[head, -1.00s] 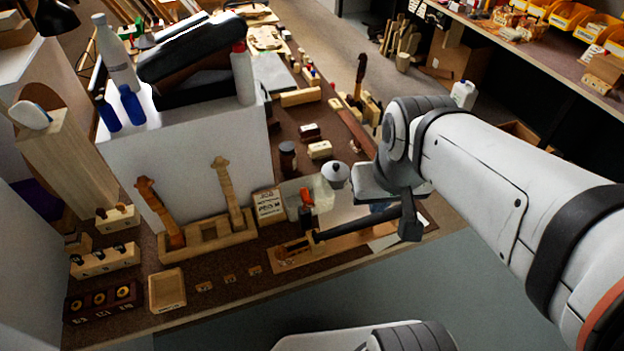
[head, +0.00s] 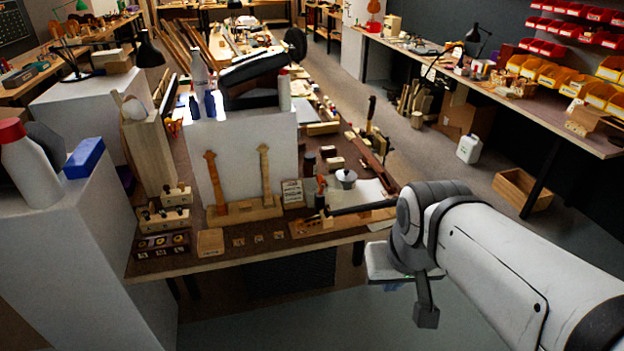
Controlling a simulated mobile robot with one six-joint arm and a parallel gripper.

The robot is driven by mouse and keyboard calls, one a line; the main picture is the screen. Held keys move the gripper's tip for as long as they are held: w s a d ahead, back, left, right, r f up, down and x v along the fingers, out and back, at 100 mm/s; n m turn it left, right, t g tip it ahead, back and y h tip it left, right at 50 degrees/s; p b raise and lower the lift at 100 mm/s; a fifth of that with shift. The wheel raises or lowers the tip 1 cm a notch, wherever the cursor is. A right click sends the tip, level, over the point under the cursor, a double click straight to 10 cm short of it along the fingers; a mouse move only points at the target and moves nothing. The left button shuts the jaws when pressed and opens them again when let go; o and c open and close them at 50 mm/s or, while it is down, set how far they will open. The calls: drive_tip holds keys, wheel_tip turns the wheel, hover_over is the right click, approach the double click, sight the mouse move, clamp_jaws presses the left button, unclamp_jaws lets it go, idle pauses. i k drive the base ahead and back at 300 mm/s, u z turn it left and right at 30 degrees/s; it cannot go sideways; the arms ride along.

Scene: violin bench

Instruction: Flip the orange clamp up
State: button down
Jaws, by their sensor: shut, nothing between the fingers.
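A small orange piece (head: 321,184), which looks like the clamp's handle, stands roughly upright behind the light wooden board (head: 306,228) near the front edge of the bench. It is too small to make out its hinge or base. My gripper (head: 331,212) appears as a thin dark bar reaching left from my wrist, over the right part of the board. It is shut and empty, with its tip just below and right of the orange piece. I cannot tell whether the tip touches the clamp or the board.
A wooden stand with two violin necks (head: 216,180) is left of the board. A silver pot (head: 346,178) and a dark jar (head: 309,164) stand behind it. A white block (head: 240,150) rises at the back left. Floor is open in front.

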sight(321, 182)
drive_tip(key=u, duration=0.85)
drive_tip(key=i, duration=1)
drive_tip(key=z, duration=0.05)
